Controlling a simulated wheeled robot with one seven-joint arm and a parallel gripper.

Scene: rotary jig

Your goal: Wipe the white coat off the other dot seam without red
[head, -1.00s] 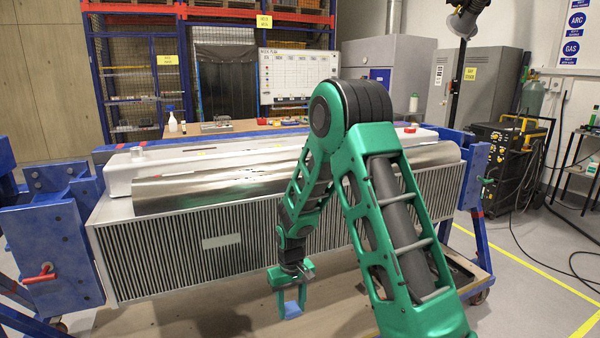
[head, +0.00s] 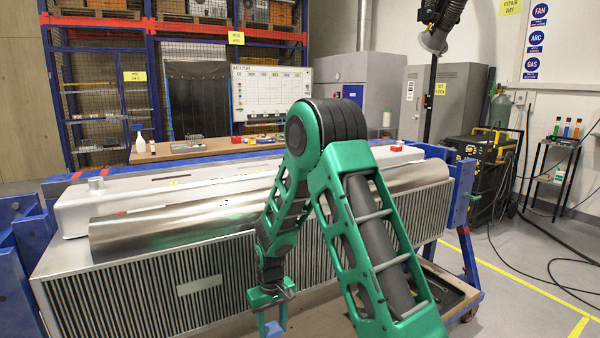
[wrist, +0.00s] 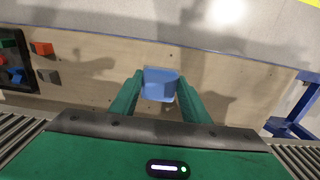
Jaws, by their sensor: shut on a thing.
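My gripper (head: 270,322) hangs low in front of the finned block (head: 130,290) in the head view. It is shut on a light blue block-shaped pad (head: 273,329). The pad (wrist: 160,85) also shows between the two green fingers in the wrist view. A shiny curved metal sheet (head: 160,227) lies along the top of the finned block, with a white tank (head: 130,200) behind it. I cannot make out a white coat or dot seams at this size.
A blue jig frame (head: 20,240) holds the block at both ends. In the wrist view, a wooden board (wrist: 230,95) lies below, with a dark tray (wrist: 15,60) of coloured blocks and a loose red block (wrist: 42,48) at left. A bench (head: 200,150) stands behind.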

